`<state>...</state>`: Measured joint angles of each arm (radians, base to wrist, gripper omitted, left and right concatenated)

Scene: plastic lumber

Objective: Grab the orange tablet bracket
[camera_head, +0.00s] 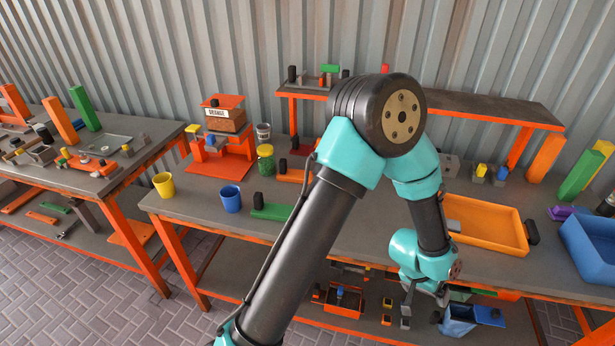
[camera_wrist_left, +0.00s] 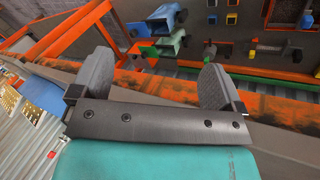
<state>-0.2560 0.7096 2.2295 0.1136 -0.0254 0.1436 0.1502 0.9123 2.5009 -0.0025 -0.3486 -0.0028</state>
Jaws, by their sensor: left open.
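My left gripper (camera_head: 437,293) hangs in front of the workbench's front edge, pointing down, partly hidden by its wrist. In the left wrist view its two grey fingers (camera_wrist_left: 157,88) stand wide apart with nothing between them. I cannot tell for sure which thing is the orange tablet bracket. Orange items in view are a low piece with a black knob (camera_head: 292,175) on the bench, partly behind my arm, and an open box (camera_head: 343,301) on the lower shelf. Neither is touched by the gripper. My right gripper is not in view.
An orange tray (camera_head: 487,225) and a blue bin (camera_head: 590,250) stand on the bench at right. A blue cup (camera_head: 231,199) and a yellow cup (camera_head: 164,185) stand at left. The lower shelf holds several small blocks and a blue box (camera_head: 458,320). An orange rail (camera_wrist_left: 275,98) runs near the fingers.

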